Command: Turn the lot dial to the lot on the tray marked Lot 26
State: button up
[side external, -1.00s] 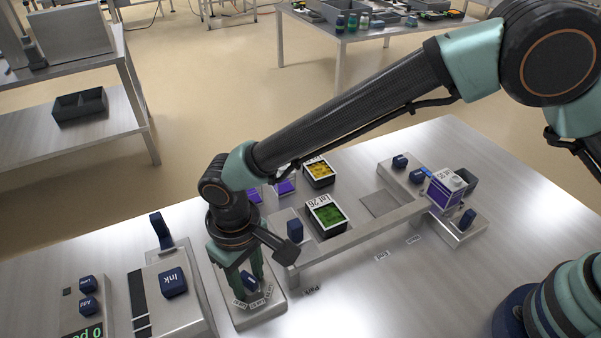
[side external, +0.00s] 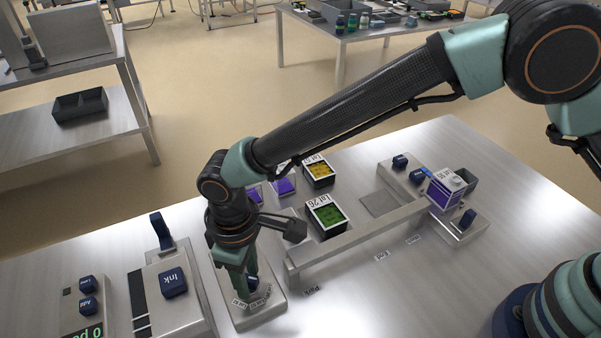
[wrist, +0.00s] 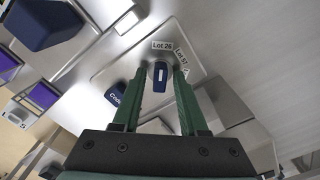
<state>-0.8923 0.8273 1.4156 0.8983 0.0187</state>
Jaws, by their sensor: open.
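The lot dial is a dark blue knob with a white mark (wrist: 160,77), on a metal plate (side external: 262,313). Lot labels fan around it; the "Lot 26" label (wrist: 162,45) lies just beyond the knob, slightly right of its centre line. My gripper (wrist: 161,70) is open, pointing down, with one green finger on each side of the knob. I cannot tell whether the fingers touch it. In the side view my gripper (side external: 244,289) partly hides the dial. The tray marked Lot 26 (side external: 312,209), with green contents, stands right of the dial.
A tray with yellow contents (side external: 330,181) stands behind the Lot 26 tray. A metal rail (side external: 355,243) runs to the right. A box with an Ink button (side external: 174,282) is left of the dial.

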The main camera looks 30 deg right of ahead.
jog(key=shift+r, duration=3.25)
jog(key=w+d+r+m+t+y, duration=0.1)
jog(key=w+d+r+m, duration=0.15)
jog(key=d+r, duration=0.5)
jog(key=w+d+r+m+t, duration=0.1)
jog(key=w+d+r+m, duration=0.2)
jog(key=d, duration=0.7)
jog(key=s+d+r+m+t, duration=0.1)
jog(key=s+d, duration=0.1)
jog(key=d, duration=0.5)
jog(key=s+d+r+m+t, duration=0.1)
jog(key=s+d+m, duration=0.1)
jog(key=d, duration=0.5)
jog(key=s+d+r+m+t+h, duration=0.1)
jog(key=s+d+r, duration=0.1)
jog(key=s+d, duration=0.2)
jog(key=d, duration=0.3)
jog(key=shift+d+t, duration=0.15)
jog(key=shift+t, duration=0.15)
jog(key=shift+s+r+m, duration=0.1)
jog(key=shift+r+m, duration=0.05)
jog(key=shift+m, duration=0.1)
